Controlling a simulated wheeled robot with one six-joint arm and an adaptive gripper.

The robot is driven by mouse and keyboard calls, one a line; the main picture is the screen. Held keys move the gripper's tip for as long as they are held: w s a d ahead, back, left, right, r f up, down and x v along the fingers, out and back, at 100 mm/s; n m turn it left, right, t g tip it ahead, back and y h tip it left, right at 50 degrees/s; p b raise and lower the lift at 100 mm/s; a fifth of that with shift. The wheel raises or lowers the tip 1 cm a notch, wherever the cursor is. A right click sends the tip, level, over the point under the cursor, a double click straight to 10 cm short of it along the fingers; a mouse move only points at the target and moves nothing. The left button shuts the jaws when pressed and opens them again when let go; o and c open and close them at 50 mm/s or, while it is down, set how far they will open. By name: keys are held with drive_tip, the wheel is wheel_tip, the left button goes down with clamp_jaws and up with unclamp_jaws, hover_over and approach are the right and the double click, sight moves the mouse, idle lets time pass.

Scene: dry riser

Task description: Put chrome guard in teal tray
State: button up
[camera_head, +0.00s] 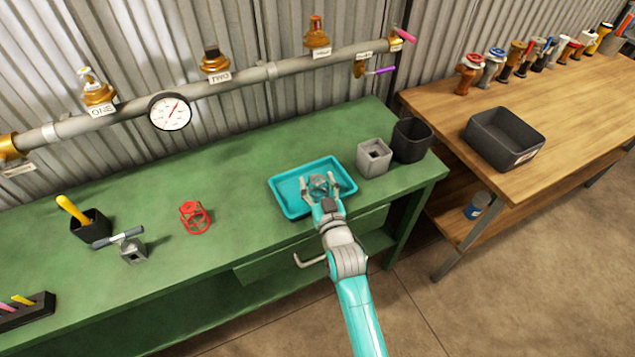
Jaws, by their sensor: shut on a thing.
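The teal tray (285,199) lies on the green bench near its right end. My gripper (319,184) is over the tray and shut on the chrome guard (319,182), a small grey cage between its fingers. The guard shows above the tray's inside; I cannot tell whether it touches the tray floor. My arm comes in from the front and covers part of the tray's front rim.
A red cage guard (195,218) stands left of the tray on the green bench (240,179). A grey square block (373,157) and a dark cup (411,139) stand close to its right. A pipe with a gauge (170,111) runs behind.

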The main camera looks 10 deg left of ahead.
drive_tip(key=shift+f, duration=0.1)
drive_tip(key=o, duration=1.1)
drive_tip(key=shift+o, duration=0.2)
drive_tip(key=v, duration=1.2)
